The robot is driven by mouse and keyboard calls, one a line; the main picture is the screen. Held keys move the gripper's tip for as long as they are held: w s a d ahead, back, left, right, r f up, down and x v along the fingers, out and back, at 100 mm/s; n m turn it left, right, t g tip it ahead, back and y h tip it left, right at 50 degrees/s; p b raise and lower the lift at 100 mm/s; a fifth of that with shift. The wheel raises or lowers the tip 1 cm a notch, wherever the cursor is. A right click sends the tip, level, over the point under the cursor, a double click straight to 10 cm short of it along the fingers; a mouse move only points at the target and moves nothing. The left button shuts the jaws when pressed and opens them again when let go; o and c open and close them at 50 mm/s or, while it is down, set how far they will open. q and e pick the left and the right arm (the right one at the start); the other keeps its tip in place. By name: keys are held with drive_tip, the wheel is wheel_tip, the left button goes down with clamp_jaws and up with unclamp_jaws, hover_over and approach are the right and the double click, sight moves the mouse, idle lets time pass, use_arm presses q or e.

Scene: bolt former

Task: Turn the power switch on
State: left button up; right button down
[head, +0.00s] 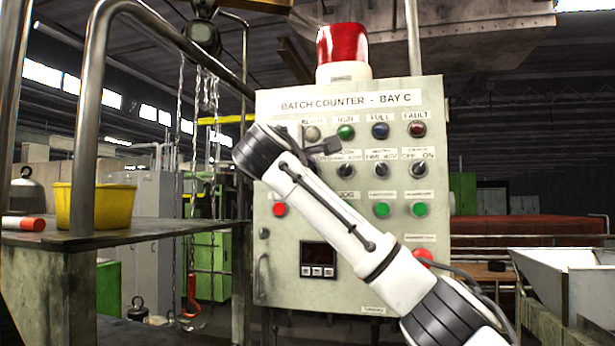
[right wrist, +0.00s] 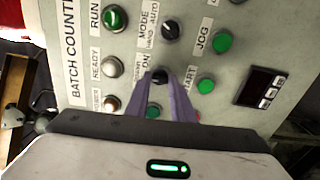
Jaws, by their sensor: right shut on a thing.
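The control panel (head: 300,120) is a pale box headed "BATCH COUNTER - BAY C". My right arm reaches across it from the lower right. My right gripper (right wrist: 161,80) has its two purple fingers shut on a small black rotary knob (right wrist: 159,74), one fingertip on each side. The knob sits between the READY lamp (right wrist: 110,67) and the START button (right wrist: 206,85). Its label is partly hidden, with "ON" showing, so I take it as the power switch; its exact angle is unclear. In the head view my arm and gripper (head: 327,150) cover this area. My left gripper is not in view.
The MODE knob (right wrist: 170,28) and JOG button (right wrist: 222,42) are close to my fingers. A red beacon (head: 342,45) tops the panel. A yellow bucket (head: 100,207) stands on a left table. A metal trough (head: 570,280) stands at the right.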

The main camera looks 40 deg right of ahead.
drive_tip(key=shift+f+m+b, duration=0.1)
drive_tip(key=shift+m+b, duration=0.5)
drive_tip(key=shift+m, duration=2.6)
drive_tip(key=c, duration=1.5)
unclamp_jaws()
drive_tip(key=shift+c, duration=0.2)
drive_tip(key=shift+a, duration=0.1)
drive_tip(key=b+v, duration=0.3)
drive_tip(key=v, duration=0.7)
